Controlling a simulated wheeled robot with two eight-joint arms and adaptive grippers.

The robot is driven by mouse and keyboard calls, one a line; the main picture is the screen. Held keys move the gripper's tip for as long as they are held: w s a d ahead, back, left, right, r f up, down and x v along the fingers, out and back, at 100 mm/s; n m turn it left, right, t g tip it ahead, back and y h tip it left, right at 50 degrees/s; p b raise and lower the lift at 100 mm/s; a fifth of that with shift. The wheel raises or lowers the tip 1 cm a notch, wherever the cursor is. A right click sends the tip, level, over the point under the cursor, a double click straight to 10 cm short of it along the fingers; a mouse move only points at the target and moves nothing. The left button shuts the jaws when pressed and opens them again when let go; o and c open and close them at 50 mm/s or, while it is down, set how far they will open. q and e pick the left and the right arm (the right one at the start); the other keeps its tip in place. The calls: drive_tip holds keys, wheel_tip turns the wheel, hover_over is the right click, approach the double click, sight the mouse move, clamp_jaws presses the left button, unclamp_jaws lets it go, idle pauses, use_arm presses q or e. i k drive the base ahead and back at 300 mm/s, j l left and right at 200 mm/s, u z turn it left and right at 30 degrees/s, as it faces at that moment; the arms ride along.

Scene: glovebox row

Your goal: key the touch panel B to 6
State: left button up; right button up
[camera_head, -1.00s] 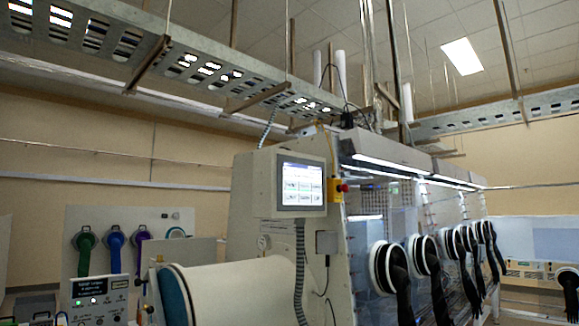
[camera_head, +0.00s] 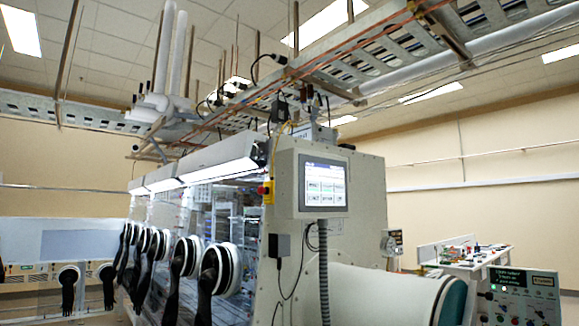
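A touch panel (camera_head: 325,186) with a lit screen is mounted on the end of the glovebox, right of the middle of the head view. Its screen shows a dark header strip and two rows of pale buttons. The writing is too small to read, so I cannot tell whether this is panel B or what value it shows. Neither of my grippers shows in this view, and nothing covers the screen.
Glove ports with black gloves (camera_head: 213,275) line the glovebox front to the left. A white cylindrical chamber (camera_head: 380,295) juts out below the panel. A control box (camera_head: 516,298) stands at lower right, before a cluttered bench (camera_head: 462,257). A cable tray (camera_head: 420,45) runs overhead.

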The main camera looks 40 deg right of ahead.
sight(338, 198)
drive_tip(key=z, duration=1.7)
